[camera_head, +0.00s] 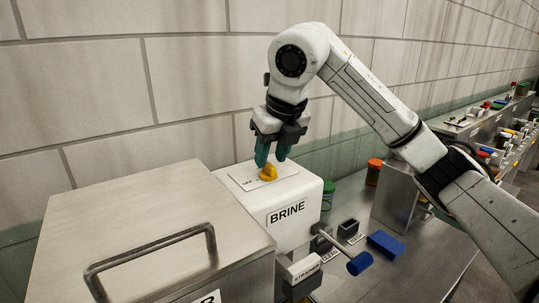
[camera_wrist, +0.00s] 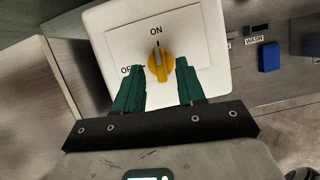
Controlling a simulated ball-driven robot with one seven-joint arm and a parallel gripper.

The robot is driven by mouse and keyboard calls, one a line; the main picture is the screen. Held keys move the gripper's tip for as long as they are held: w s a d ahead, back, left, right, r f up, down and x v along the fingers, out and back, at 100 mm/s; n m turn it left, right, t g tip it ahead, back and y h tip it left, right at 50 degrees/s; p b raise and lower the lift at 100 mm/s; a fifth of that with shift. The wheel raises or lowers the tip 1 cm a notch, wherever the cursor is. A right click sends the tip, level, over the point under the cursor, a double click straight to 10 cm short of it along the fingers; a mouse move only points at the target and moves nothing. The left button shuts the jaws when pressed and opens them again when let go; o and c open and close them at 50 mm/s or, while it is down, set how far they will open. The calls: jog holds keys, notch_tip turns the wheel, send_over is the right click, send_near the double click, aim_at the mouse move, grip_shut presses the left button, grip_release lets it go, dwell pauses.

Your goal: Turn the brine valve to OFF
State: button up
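The brine valve is a yellow knob (camera_wrist: 161,66) on a white plate (camera_wrist: 200,32) with ON printed above it and OFF to its left. Its narrow end and dark mark point up at ON. In the head view the knob (camera_head: 268,173) sits on top of the white box labelled BRINE (camera_head: 290,228). My gripper (camera_head: 273,163) points down over the knob. In the wrist view its two green fingers (camera_wrist: 160,64) are apart, with the knob showing between and just beyond their tips. Gaps show on both sides; whether the tips are at knob height I cannot tell.
A steel lidded box with a handle (camera_head: 150,240) stands at the left front. Right of the brine box are a grey-handled tool with a blue end (camera_head: 360,263), labelled holders, a blue block (camera_head: 386,245) and an orange-lidded jar (camera_head: 374,172). A block wall stands behind.

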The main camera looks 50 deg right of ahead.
jog(key=shift+x, duration=1.15)
jog(key=shift+c, duration=0.4)
grip_shut()
